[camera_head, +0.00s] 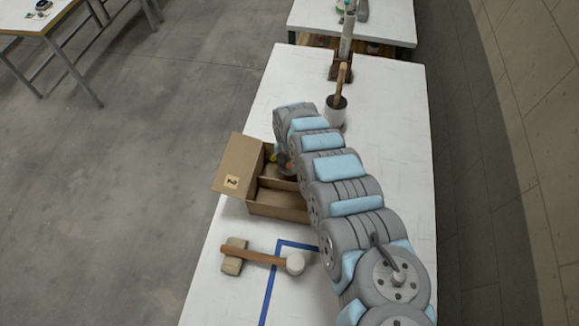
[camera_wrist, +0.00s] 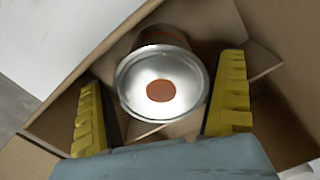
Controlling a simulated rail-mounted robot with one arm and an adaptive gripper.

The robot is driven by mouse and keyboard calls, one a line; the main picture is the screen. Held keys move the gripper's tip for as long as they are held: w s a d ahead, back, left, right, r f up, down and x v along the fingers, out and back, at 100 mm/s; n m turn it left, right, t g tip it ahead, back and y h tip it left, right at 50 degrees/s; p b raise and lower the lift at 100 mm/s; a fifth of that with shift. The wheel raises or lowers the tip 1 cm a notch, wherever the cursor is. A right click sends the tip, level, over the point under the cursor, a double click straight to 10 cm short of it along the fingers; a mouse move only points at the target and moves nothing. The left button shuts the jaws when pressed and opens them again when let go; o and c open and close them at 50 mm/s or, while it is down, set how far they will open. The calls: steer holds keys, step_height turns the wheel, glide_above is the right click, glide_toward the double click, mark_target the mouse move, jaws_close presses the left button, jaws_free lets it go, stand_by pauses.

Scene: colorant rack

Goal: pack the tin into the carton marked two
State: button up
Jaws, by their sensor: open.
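The carton (camera_head: 278,204) is open on the white table, with a flap marked "2" (camera_head: 231,181) folded out to the left. A divider splits its inside. The tin (camera_wrist: 162,88) has a silvery lid with an orange-red dot and a reddish-brown side. In the wrist view it is surrounded by the carton's cardboard walls (camera_wrist: 85,40). My gripper (camera_wrist: 160,88) is open, with one yellow finger on each side of the tin and a visible gap at both. In the head view my arm hides the tin and most of my gripper.
A mallet (camera_head: 262,257) lies in front of the carton, near a blue tape line (camera_head: 270,285). The table's left edge is near the carton.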

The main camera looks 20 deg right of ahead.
step_height(320, 180, up, 12)
steer(key=shift+f, duration=0.2)
stand_by(0.5)
stand_by(0.5)
